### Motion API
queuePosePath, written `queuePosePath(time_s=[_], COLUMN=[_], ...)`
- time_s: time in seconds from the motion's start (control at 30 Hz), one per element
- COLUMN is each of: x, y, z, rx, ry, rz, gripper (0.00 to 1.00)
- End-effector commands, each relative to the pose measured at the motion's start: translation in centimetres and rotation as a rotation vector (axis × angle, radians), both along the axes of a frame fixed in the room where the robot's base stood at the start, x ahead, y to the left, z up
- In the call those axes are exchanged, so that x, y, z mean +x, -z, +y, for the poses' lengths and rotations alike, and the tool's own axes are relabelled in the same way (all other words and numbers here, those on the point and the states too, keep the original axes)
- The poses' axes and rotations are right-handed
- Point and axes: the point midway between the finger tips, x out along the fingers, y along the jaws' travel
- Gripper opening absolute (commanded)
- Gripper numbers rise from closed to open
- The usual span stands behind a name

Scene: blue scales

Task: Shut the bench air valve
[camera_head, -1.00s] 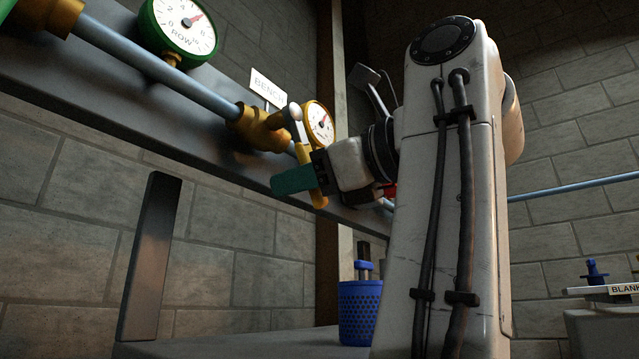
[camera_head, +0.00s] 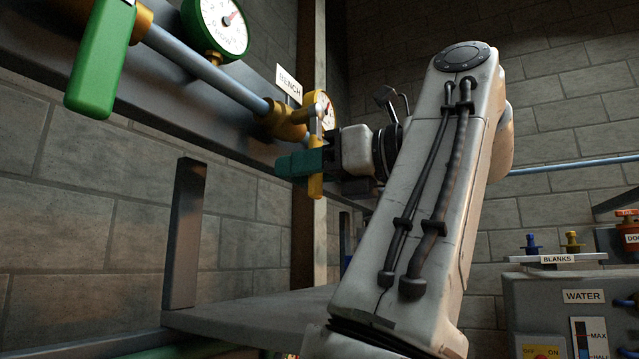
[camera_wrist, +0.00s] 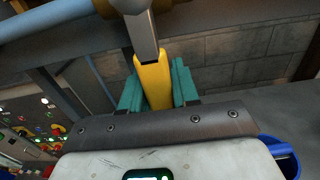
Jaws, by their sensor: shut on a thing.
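The bench air valve is a brass body (camera_head: 283,120) on the blue pipe, beside the BENCH sign (camera_head: 289,84). Its yellow lever handle (camera_head: 316,186) hangs nearly straight down from the pivot. My gripper (camera_head: 300,162) has its teal fingers shut on this handle. In the wrist view the yellow handle (camera_wrist: 152,78) runs between the teal fingers of my gripper (camera_wrist: 157,90), with a grey metal shank above it. The handle's lower end is hidden there by my gripper.
A green handle (camera_head: 103,65) hangs at the upper left, near a green-rimmed gauge (camera_head: 222,22). A yellow-rimmed gauge (camera_head: 329,103) sits just behind the valve. A grey shelf (camera_head: 245,312) lies below. A WATER cabinet (camera_head: 560,315) stands at the right.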

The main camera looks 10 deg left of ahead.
Motion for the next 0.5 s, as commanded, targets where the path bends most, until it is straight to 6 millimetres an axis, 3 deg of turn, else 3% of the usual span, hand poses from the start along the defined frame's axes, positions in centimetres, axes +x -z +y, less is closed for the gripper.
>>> queuePosePath(time_s=[0.37, 0.4, 0.5], x=[-0.02, -0.02, -0.02], y=[0.05, 0.04, 0.03], z=[-0.08, -0.08, -0.07], rx=[0.002, 0.002, 0.002], ry=[-0.001, -0.001, -0.001], rz=[0.007, 0.007, 0.006], gripper=[0.0, 0.34, 0.36])
